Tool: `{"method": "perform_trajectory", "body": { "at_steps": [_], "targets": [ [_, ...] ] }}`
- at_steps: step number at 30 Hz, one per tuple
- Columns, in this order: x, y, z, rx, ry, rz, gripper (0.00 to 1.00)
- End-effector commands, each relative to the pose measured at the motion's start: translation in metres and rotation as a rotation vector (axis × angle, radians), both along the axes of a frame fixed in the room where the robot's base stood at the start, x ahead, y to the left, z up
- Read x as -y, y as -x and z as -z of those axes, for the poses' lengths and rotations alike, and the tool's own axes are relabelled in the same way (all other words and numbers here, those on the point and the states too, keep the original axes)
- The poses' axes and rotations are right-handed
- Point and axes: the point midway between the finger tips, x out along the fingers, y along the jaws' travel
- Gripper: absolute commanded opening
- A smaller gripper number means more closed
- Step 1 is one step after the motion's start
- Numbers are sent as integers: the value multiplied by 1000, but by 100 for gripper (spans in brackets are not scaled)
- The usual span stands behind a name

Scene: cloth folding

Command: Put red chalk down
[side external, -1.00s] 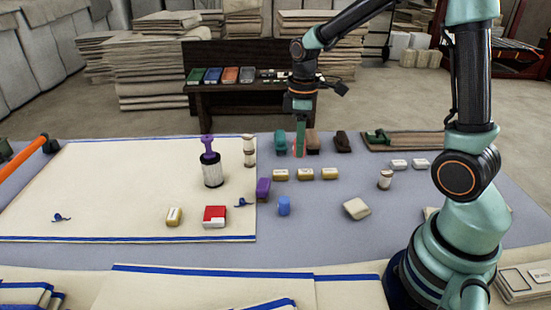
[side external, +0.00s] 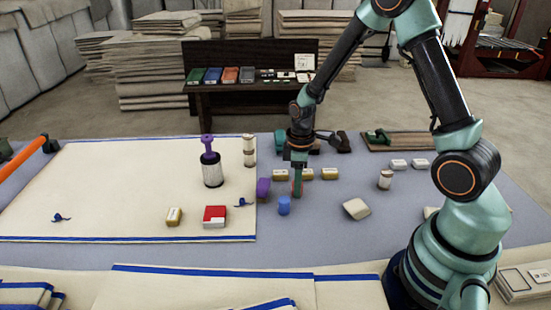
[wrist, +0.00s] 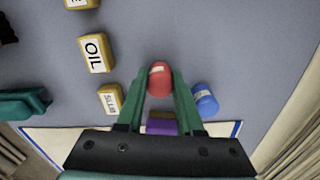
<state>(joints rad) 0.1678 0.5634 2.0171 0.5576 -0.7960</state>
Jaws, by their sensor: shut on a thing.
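My gripper (side external: 297,184) is low over the grey-blue table, shut on the red chalk (wrist: 160,79). In the wrist view the chalk is a short red cylinder with a pale label, between the green fingertips. In the side view only a little red shows between the fingers, and I cannot tell whether the chalk touches the table. The blue chalk (side external: 284,206) stands close by in front; it also shows in the wrist view (wrist: 205,99), just outside one finger. A purple piece (side external: 263,187) is to the left, partly hidden by my gripper in the wrist view (wrist: 162,127).
A beige block (side external: 356,208) and a small jar (side external: 385,179) are to the right. A cream cloth (side external: 120,190) with blue edges covers the left. Bare table lies in front of the blue chalk.

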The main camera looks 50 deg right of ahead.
Motion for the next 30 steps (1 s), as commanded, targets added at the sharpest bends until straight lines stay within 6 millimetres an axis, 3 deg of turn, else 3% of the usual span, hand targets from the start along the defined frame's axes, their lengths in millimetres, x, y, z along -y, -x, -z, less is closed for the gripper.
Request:
{"method": "perform_trajectory", "body": {
  "at_steps": [8,9,10,11,23,30],
  "targets": [
    [0,0,3,-1,0,0,0],
    [0,0,2,0,0,0,51],
    [0,0,2,0,0,0,62],
    [0,0,2,0,0,0,66],
    [0,-1,-3,1,0,0,66],
    [0,-1,-40,7,1,0,66]
  ]
}}
